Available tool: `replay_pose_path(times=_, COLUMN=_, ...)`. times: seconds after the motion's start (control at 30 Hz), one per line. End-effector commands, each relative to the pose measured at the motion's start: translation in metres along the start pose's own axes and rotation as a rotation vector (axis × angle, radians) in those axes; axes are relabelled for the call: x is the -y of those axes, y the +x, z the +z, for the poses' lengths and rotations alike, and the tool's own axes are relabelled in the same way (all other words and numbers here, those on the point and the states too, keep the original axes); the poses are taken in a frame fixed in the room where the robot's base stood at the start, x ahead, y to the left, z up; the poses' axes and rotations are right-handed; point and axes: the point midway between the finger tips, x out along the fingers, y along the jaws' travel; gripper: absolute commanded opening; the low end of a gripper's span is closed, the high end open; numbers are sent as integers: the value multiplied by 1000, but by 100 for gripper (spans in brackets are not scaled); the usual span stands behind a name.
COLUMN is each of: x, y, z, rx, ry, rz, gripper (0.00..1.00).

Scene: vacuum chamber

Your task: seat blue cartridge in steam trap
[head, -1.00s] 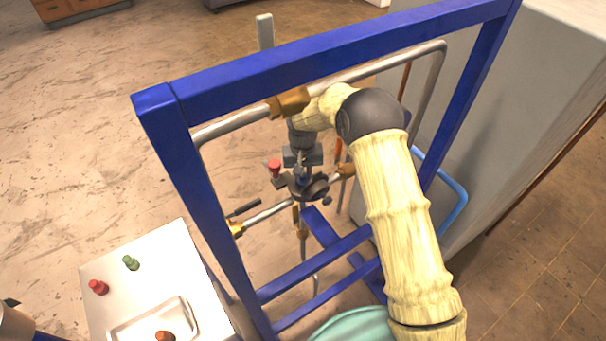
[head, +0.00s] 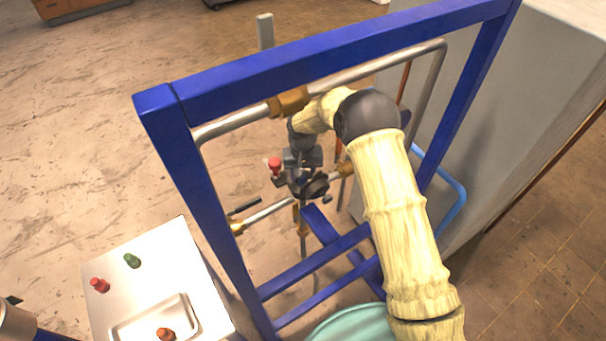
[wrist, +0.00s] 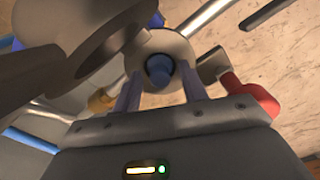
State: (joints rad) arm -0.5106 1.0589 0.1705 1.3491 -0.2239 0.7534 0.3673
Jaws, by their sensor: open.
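The steam trap (head: 316,187) is a dark round body on the pipework inside the blue frame. In the wrist view its pale round housing (wrist: 185,47) has a dark opening in the middle. The blue cartridge (wrist: 160,70) shows in that opening, its rounded end towards the camera; how deep it sits I cannot tell. My gripper (wrist: 160,92) is open, with one finger on each side of the cartridge in the picture; no contact is clear. In the head view my gripper (head: 303,172) is just above the trap and hides much of it.
A red knob (head: 274,164) stands beside the trap. The blue frame (head: 330,55) and metal pipes (head: 265,212) surround my arm. A side table (head: 130,285) holds red (head: 99,285) and green (head: 132,260) pieces and a tray (head: 193,318) with an orange-brown piece (head: 166,334).

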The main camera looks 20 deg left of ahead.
Motion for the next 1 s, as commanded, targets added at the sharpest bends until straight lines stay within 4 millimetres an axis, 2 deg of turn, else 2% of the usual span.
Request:
replay_pose_path(times=0.17, x=0, y=-19, z=-1, rx=-5, ry=1, rz=-1, gripper=43)
replay_pose_path(times=0.6, x=0, y=-102, z=-1, rx=-5, ry=1, rz=-2, gripper=43)
replay_pose_path(times=0.8, x=0, y=-120, z=0, rx=0, ry=0, rz=0, gripper=43)
replay_pose_path(times=1.0, x=0, y=-122, z=0, rx=0, ry=0, rz=0, gripper=43)
